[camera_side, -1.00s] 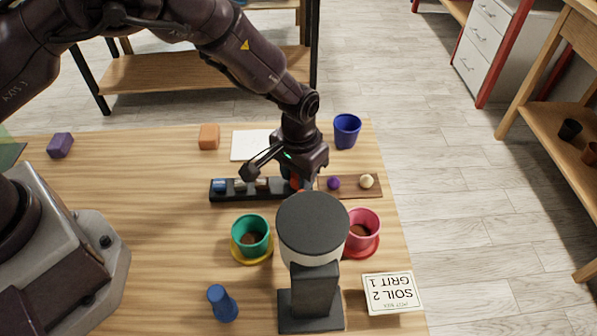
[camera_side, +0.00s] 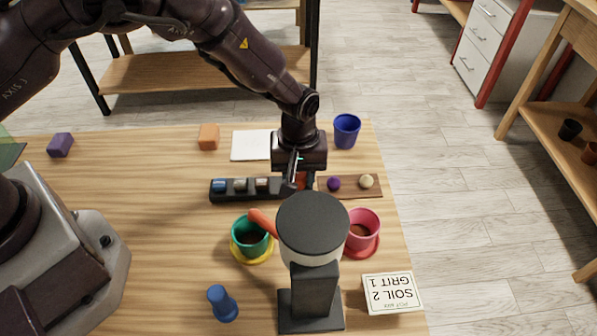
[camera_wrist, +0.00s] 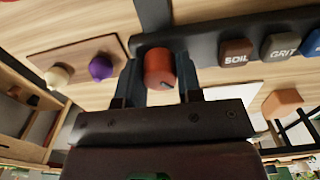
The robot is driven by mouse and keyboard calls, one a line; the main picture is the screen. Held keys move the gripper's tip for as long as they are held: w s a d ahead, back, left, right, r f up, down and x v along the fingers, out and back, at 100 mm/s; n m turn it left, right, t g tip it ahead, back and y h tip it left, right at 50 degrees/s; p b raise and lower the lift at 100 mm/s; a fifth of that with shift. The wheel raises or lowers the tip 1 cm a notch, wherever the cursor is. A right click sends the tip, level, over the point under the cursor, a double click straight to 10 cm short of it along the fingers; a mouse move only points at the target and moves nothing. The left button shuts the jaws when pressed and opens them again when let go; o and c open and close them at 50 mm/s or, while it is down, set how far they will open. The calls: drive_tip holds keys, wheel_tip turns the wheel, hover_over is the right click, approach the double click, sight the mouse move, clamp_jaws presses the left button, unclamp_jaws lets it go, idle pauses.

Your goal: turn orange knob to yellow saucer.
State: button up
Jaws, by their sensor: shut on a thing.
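The orange knob (camera_wrist: 159,66) sits at the end of a black button panel in the wrist view, with a dark mark on its rim. My gripper (camera_wrist: 161,80) is shut on it, one finger on each side. In the side view my gripper (camera_side: 300,184) is at the panel's right end and mostly hides the knob. The yellow saucer (camera_side: 238,256) is under a green pot (camera_side: 237,236) with dark soil. An orange spout (camera_side: 262,222) reaches from behind the dark-topped dispenser (camera_side: 313,225) to over the green pot.
The panel (camera_side: 240,197) has several buttons left of my gripper. A small board (camera_side: 350,190) holds purple and cream knobs. A pink pot (camera_side: 363,225) stands on a red saucer (camera_side: 370,252). A blue peg (camera_side: 222,303), soil card (camera_side: 391,293) and blue cup (camera_side: 346,131) are nearby.

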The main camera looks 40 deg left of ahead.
sight(299, 174)
drive_tip(key=shift+n, duration=0.6)
drive_tip(key=o, duration=0.9)
drive_tip(key=shift+o, duration=0.2)
wheel_tip(299, 174, up, 13)
